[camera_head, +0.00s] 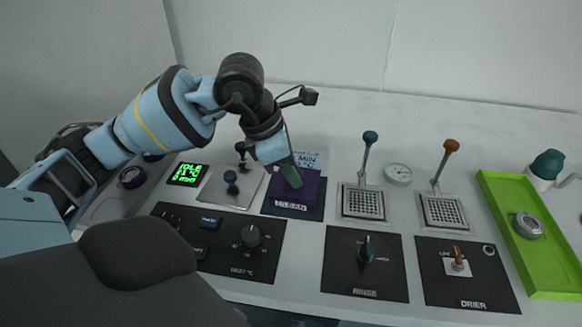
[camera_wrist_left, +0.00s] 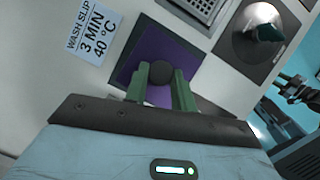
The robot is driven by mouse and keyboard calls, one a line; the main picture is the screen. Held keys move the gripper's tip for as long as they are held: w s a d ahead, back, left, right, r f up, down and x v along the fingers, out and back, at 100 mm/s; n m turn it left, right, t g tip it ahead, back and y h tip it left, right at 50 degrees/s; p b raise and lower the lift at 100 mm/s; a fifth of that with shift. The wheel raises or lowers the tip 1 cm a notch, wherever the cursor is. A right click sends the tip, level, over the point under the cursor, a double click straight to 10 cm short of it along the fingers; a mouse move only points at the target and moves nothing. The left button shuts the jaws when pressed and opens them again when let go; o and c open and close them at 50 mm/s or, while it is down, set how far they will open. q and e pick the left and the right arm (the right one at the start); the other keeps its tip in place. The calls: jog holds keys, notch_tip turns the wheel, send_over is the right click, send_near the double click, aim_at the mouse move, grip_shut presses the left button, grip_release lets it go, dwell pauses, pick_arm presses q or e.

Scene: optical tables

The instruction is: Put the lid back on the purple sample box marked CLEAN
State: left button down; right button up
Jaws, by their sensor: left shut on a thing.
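The purple sample box (camera_head: 288,206) stands on a dark square pad, and the label on its front reads CLEAN. A purple square lid (camera_head: 312,184) with a dark round knob is over the box; it also shows in the left wrist view (camera_wrist_left: 155,47). My left gripper (camera_head: 293,180) points down from above, with its green fingers shut on the knob (camera_wrist_left: 160,83). I cannot tell whether the lid rests fully on the box or is slightly above it. Part of what seems to be my right gripper (camera_wrist_left: 297,90) shows at the right edge of the left wrist view.
A wash slip (camera_head: 312,160) reading 3 MIN 40 °C lies behind the box. A metal plate with dark knobs (camera_head: 228,188) is to the left. Baskets with teal (camera_head: 370,137) and orange (camera_head: 451,146) handles stand to the right, then a green tray (camera_head: 500,205). Control panels (camera_head: 365,263) lie in front.

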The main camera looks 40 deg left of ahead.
jog(key=shift+s, duration=0.1)
dwell(0.3)
pick_arm(q)
jog(key=c, duration=1.1)
grip_release()
jog(key=shift+o, duration=0.5)
jog(key=o, duration=0.4)
pick_arm(e)
jog(key=shift+r, duration=0.1)
pick_arm(q)
jog(key=shift+r+p, duration=2.45)
jog(key=shift+r, duration=1.05)
pick_arm(e)
jog(key=w+r, duration=0.3)
jog(key=r, duration=0.2)
jog(key=shift+r+t, duration=0.2)
jog(key=shift+t, duration=0.2)
